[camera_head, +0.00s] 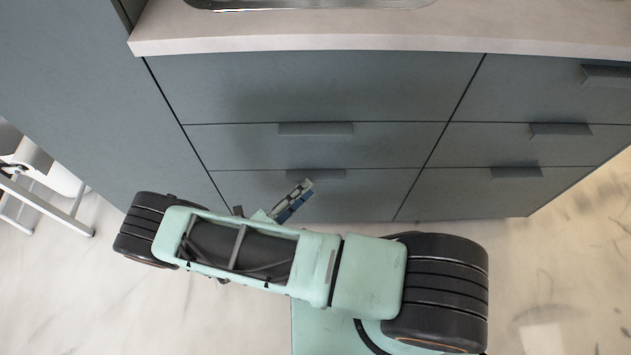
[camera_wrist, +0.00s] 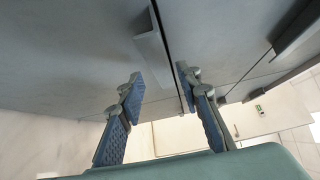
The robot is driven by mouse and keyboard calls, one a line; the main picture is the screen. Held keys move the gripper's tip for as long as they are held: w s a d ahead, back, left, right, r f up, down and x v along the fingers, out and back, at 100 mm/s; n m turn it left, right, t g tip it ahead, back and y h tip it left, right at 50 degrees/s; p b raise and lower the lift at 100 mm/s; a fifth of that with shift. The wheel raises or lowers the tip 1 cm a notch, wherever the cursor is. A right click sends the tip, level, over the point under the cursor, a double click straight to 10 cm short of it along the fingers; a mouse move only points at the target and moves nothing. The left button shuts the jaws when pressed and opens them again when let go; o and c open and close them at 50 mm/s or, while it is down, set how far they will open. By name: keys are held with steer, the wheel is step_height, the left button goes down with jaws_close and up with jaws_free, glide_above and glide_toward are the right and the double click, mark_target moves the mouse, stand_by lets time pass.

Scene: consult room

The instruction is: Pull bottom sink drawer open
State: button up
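The bottom sink drawer (camera_head: 375,185) is a grey-blue front low in the cabinet, flush with the fronts around it. Its handle (camera_head: 316,174) is a slim grey lip along its top edge. My gripper (camera_head: 305,186) is in front of this drawer, just below the handle in the head view. In the wrist view, my gripper (camera_wrist: 160,78) shows two separated fingers with blue pads and nothing between them. A handle (camera_wrist: 152,52), apparently the bottom drawer's, lies just ahead of the fingertips. I cannot tell whether they touch it. My arm hides the drawer's lower left part.
Another drawer (camera_head: 230,145) with its own handle (camera_head: 316,128) is directly above. A column of several shut drawers (camera_head: 480,195) stands to the right. The pale countertop (camera_head: 330,42) with a sink (camera_head: 300,4) overhangs. A white-framed item (camera_head: 50,185) stands left. The floor (camera_head: 540,290) is clear at right.

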mark_target(315, 183)
steer(key=shift+x, duration=2.3)
jaws_close()
steer(key=shift+f, duration=0.1)
